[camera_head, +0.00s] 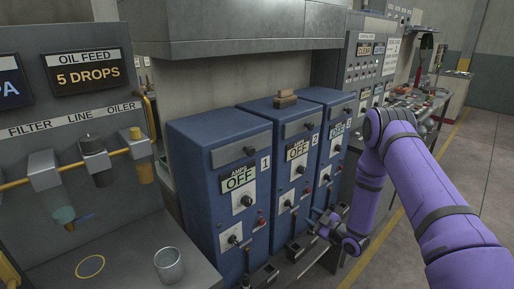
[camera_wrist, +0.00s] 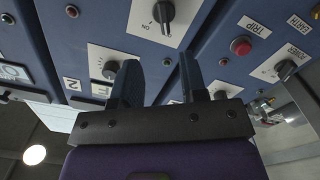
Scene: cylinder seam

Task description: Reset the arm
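My purple arm (camera_head: 370,190) reaches in from the right and bends down at the elbow. My gripper (camera_head: 320,224) is low in front of the blue cabinets, near the cabinet marked 3 (camera_head: 333,140). In the wrist view my gripper (camera_wrist: 158,72) has its two dark fingers apart, with no object seen between them. Beyond the fingertips is a blue panel with a black knob (camera_wrist: 163,14) on a white plate. A second knob (camera_wrist: 111,68) lies by the left finger. Whether a finger touches the panel I cannot tell.
Cabinets 1 (camera_head: 222,190) and 2 (camera_head: 292,160) stand left of my gripper, displays reading OFF. A red button (camera_wrist: 241,46) marked TRIP is right of the fingers. A cup (camera_head: 169,265) stands on the left bench. Open floor (camera_head: 480,150) lies at the right.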

